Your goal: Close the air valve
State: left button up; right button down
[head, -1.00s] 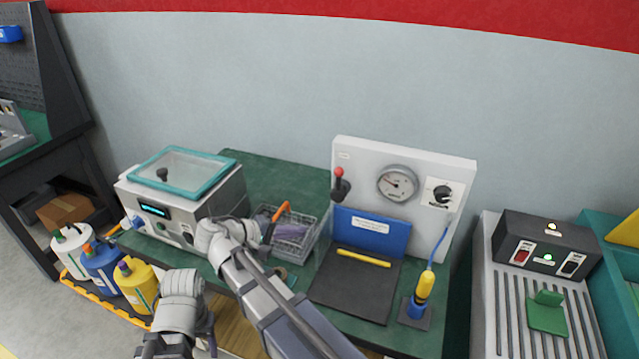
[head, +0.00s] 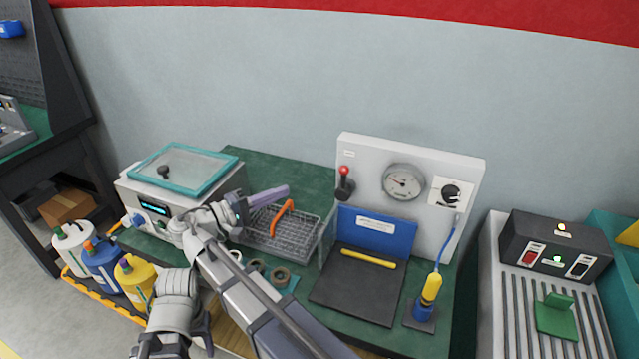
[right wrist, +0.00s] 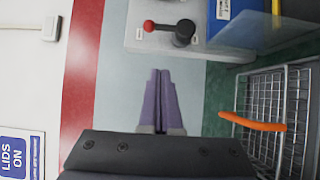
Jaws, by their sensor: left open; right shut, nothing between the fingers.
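The air valve (head: 345,185) on the white test panel (head: 440,230) has a black lever with a red ball end, pointing up in the head view. It also shows in the right wrist view (right wrist: 180,32), ahead of the fingertips and apart from them. My right gripper (head: 285,190) is shut and empty, its purple fingers pointing right above the wire basket, left of the valve. Its closed fingers show in the right wrist view (right wrist: 160,72). My left gripper (head: 204,328) is low at the bottom left, open, mostly hidden by its own arm, far from the valve.
The panel carries a gauge (head: 403,182) and a black knob (head: 451,194). A wire basket (head: 300,245) with an orange handle (head: 281,218) is below my right gripper. A lidded machine (head: 150,205) stands left. A blue block (head: 375,232) stands under the gauge.

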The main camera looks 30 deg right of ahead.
send_near(344, 182)
jog(key=w+d, duration=0.3)
jog(key=w, duration=0.2)
jog(key=shift+s+d+r, duration=0.1)
jog(key=shift+s+d, duration=0.45)
jog(key=shift+d, duration=0.2)
jog(key=shift+s+d+r, duration=0.1)
jog(key=shift+s+d, duration=0.5)
jog(key=shift+d, duration=0.15)
